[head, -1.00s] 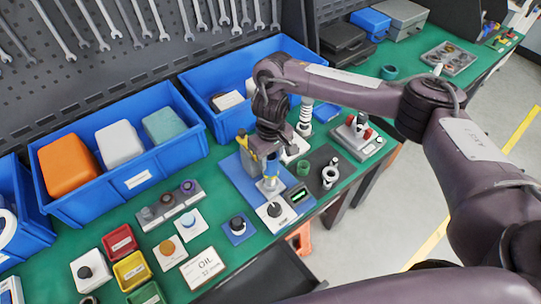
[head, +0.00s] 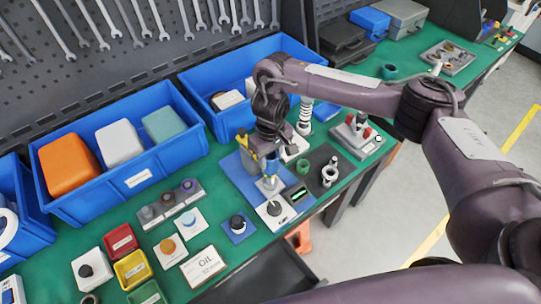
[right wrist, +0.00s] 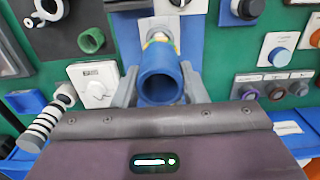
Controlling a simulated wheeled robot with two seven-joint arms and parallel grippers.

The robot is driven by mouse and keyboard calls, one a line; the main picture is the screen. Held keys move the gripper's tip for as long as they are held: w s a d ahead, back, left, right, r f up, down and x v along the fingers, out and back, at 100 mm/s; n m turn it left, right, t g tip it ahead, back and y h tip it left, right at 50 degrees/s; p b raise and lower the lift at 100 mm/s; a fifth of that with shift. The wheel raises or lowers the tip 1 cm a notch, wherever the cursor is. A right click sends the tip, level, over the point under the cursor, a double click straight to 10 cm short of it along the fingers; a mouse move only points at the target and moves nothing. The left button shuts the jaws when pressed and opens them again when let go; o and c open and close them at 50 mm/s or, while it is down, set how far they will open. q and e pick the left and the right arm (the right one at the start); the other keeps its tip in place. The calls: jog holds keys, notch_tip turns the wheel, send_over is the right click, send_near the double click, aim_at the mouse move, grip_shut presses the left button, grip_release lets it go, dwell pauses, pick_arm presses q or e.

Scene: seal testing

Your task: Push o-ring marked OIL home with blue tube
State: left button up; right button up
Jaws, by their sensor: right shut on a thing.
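My right gripper (head: 270,164) is shut on the blue tube (head: 271,169), held over the blue mat near the table's front. In the right wrist view the tube (right wrist: 161,78) sits between the two fingers (right wrist: 160,88), its open end facing the camera. Its far end meets a pale, yellowish fitting (right wrist: 160,40) above a light plate; the contact and any o-ring there are hidden. A white card marked OIL (head: 204,266) lies at the front, beside a white plate with an orange disc (head: 167,246). My left gripper is not in view.
A white plate with a dark knob (head: 274,209) and a small green-lit display (head: 298,194) are close to the tube. A green ring (head: 303,166) and metal part (head: 330,172) lie right. Blue bins (head: 125,158) line the back.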

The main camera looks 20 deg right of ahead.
jog(key=shift+f+b, duration=1.1)
jog(key=shift+f, duration=1.8)
notch_tip(320, 180, up, 9)
jog(key=p, duration=0.9)
